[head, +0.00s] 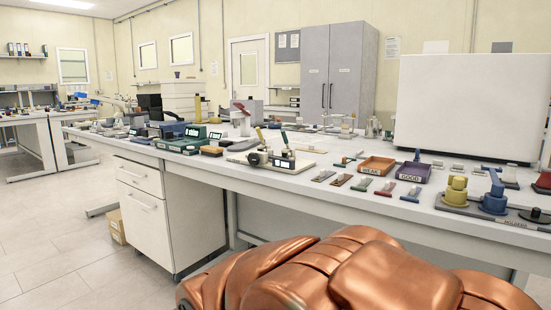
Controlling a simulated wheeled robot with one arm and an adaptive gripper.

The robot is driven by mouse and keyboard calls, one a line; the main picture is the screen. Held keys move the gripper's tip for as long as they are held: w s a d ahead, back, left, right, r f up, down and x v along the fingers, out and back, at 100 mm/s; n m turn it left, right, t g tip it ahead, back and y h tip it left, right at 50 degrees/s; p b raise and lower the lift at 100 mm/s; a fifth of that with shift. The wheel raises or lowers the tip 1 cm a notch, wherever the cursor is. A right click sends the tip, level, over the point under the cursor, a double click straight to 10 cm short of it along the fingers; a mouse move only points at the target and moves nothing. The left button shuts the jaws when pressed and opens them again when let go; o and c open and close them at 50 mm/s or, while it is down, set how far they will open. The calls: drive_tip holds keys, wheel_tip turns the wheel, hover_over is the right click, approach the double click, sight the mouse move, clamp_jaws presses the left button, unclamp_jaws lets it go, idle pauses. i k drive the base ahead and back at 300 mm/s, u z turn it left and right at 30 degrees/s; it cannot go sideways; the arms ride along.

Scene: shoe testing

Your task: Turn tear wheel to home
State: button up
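A small test device on a pale base plate (272,162) stands near the front edge of the long white bench, around the middle of the picture. A dark round wheel or knob (256,158) sits at its left front and is the likeliest tear wheel. The wheel is too small to read any mark or its angle. A yellow upright piece (260,135) and a dark green one (284,138) rise from the device. My gripper is not in view. Copper-coloured parts of my own body fill the bottom right, apart from the device.
Left of the device stand green boxes with lit displays (193,132). To its right lie several small strips, an orange-brown tray (377,165) marked WEAR and a purple tray (413,172) marked GOOD. Yellow (456,190) and blue (494,197) fixtures stand at the right. Floor is clear at left.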

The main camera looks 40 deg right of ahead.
sight(253, 158)
drive_tip(key=i, duration=0.85)
drive_tip(key=u, duration=0.25)
